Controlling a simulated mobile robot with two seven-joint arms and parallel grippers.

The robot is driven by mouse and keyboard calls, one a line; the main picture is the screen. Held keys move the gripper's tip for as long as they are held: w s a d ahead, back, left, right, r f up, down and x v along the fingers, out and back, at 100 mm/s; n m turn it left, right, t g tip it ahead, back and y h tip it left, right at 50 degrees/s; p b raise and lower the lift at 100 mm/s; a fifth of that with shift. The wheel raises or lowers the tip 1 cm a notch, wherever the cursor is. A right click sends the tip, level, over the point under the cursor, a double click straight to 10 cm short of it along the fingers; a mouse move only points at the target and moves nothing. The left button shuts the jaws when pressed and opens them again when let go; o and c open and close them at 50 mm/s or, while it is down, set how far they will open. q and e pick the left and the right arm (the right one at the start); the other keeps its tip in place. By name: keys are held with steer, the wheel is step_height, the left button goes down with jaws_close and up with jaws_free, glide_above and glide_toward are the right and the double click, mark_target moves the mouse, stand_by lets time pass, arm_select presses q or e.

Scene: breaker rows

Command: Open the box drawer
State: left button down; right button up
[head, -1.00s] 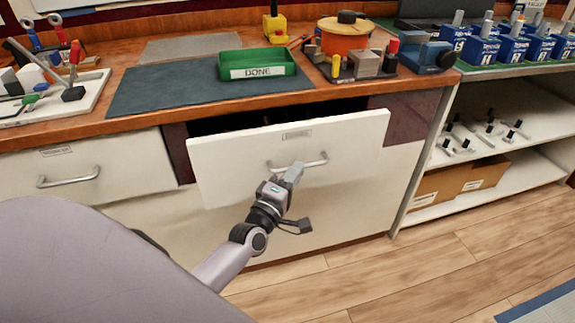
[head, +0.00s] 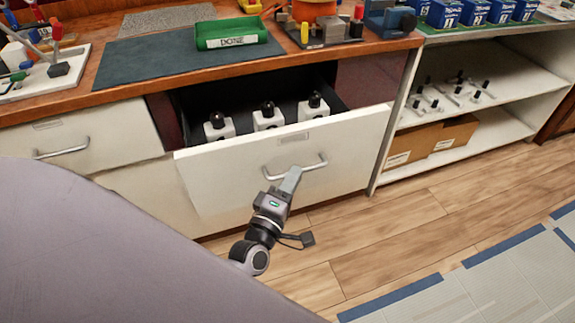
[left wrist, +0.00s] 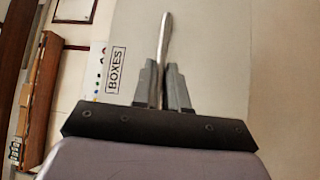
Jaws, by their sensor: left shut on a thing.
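The box drawer (head: 225,180) is a white-fronted drawer under the wooden bench, pulled out so its dark inside shows. Several white boxes with black knobs (head: 268,117) stand in a row inside it. Its metal bar handle (head: 318,163) is on the front; in the left wrist view the handle (left wrist: 167,35) runs between my fingers, beside a label (left wrist: 116,70) reading BOXES. My left gripper (head: 290,180) is shut on the handle, and it also shows in the left wrist view (left wrist: 161,88). My right gripper is not in view.
Another drawer (head: 75,155) at left is closed. A green DONE tray (head: 231,33) and a dark mat (head: 150,60) lie on the bench. Open shelves (head: 500,115) with cartons stand at right. The wood floor (head: 400,240) before the drawer is clear.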

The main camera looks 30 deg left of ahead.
arm_select(q)
steer(key=shift+s+d, duration=0.6)
steer(key=c, duration=1.2)
jaws_free()
steer(key=shift+o, duration=0.2)
steer(key=s, duration=0.7)
steer(key=shift+d+f, duration=0.25)
steer(key=shift+f, duration=0.2)
